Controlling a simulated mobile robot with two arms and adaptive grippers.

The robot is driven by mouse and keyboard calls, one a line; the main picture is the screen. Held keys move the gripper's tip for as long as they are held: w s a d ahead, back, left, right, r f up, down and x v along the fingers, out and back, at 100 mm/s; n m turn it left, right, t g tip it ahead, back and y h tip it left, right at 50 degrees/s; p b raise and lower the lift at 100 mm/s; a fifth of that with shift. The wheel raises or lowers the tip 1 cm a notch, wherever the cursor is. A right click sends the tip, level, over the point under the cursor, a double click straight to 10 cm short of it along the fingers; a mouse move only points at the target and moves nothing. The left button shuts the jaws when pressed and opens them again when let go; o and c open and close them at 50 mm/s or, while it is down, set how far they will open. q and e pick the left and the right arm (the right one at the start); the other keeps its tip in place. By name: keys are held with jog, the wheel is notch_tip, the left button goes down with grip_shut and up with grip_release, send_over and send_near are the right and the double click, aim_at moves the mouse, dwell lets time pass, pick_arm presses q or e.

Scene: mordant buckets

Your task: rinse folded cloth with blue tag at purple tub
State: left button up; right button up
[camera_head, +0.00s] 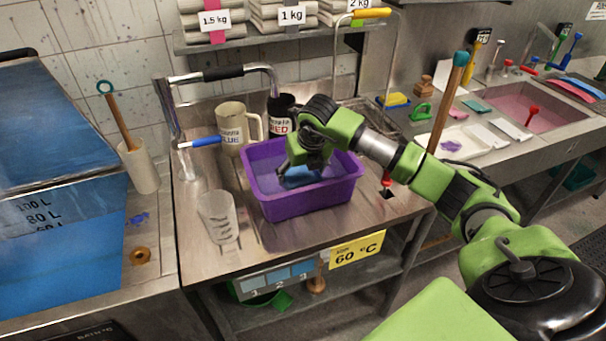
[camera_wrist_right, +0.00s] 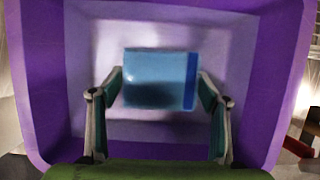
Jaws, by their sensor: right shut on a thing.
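The purple tub (camera_head: 316,200) stands on the steel counter, with light violet liquid or floor inside. My right gripper (camera_head: 300,168) reaches down into it and is shut on the folded cloth (camera_head: 301,178), a blue bundle mostly under the gripper. In the right wrist view the cloth (camera_wrist_right: 154,80) is a light blue rectangle between the two fingers, with a dark blue strip, the tag (camera_wrist_right: 190,81), at its right end. The tub's walls (camera_wrist_right: 285,60) surround it there. I cannot tell how deep the cloth sits in the liquid. My left gripper is out of view.
A clear measuring cup (camera_head: 218,217) stands left of the tub, and a beige jug (camera_head: 231,127) and a dark jar (camera_head: 281,116) stand behind it. A tall blue vat (camera_head: 62,200) is at the left. A tap with a blue handle (camera_head: 206,142) is near the tub's back left.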

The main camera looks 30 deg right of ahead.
aim_at(298, 172)
jog(key=shift+w+a, duration=0.25)
jog(key=shift+w, duration=0.2)
jog(key=shift+s+d, duration=0.5)
jog(key=shift+s, duration=0.25)
jog(key=shift+w+a+b, duration=0.4)
jog(key=shift+w+a, duration=0.1)
jog(key=shift+w, duration=0.25)
jog(key=shift+s+d, duration=0.1)
jog(key=shift+s, duration=0.05)
jog(key=shift+s+d, duration=0.4)
jog(key=shift+s, duration=0.2)
jog(key=shift+w+a+b, duration=0.35)
jog(key=shift+w+a, duration=0.15)
jog(key=shift+w, duration=0.2)
jog(key=shift+r+p, duration=2.75)
jog(key=shift+r, duration=2.1)
